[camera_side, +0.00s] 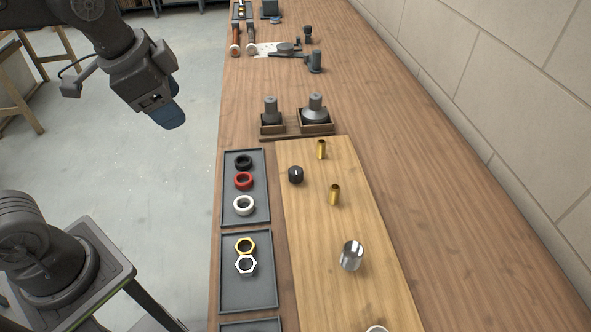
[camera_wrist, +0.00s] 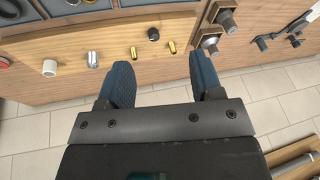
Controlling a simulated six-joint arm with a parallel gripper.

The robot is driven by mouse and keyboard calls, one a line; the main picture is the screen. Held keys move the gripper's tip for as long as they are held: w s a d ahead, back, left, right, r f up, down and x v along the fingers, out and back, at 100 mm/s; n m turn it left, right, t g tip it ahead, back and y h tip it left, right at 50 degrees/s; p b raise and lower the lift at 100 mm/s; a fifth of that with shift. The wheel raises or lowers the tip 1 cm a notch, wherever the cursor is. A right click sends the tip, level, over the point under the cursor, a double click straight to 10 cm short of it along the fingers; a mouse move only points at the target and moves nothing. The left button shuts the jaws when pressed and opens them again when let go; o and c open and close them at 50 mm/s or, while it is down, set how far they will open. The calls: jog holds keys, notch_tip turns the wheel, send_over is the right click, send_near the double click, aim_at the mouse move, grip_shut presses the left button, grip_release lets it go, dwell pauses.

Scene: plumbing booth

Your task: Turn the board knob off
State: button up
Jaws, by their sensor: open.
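The black board knob (camera_side: 295,175) sits on the light wooden board (camera_side: 318,240) on the bench, near the board's left edge. A pale mark shows on its top; its exact setting is hard to read. The knob (camera_wrist: 153,33) also shows in the wrist view, beyond the space between my fingers. My gripper (camera_side: 168,114) is in the air left of the bench, well apart from the knob. In the wrist view my gripper (camera_wrist: 161,73) has its blue fingers spread with nothing between them.
Two brass posts (camera_side: 321,149) (camera_side: 334,195) stand near the knob, and a silver cylinder (camera_side: 351,255) stands nearer the front. Trays of rings (camera_side: 229,214) and nuts (camera_side: 232,297) lie left of the board. Grey fittings in wooden holders (camera_side: 272,131) stand behind it. The bench's right side is clear.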

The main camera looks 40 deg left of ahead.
jog(key=w+d+f+m+g, duration=0.25)
jog(key=w+d+m, duration=0.25)
jog(key=w+m, duration=0.55)
jog(key=m+g, duration=0.2)
jog(key=m, duration=0.6)
send_near(296, 170)
jog(key=shift+n, duration=0.25)
notch_tip(296, 170, down, 10)
jog(key=shift+s+f, duration=0.15)
jog(key=shift+f, duration=0.1)
jog(key=shift+c, duration=0.3)
jog(key=c, duration=0.9)
jog(key=shift+o, duration=0.2)
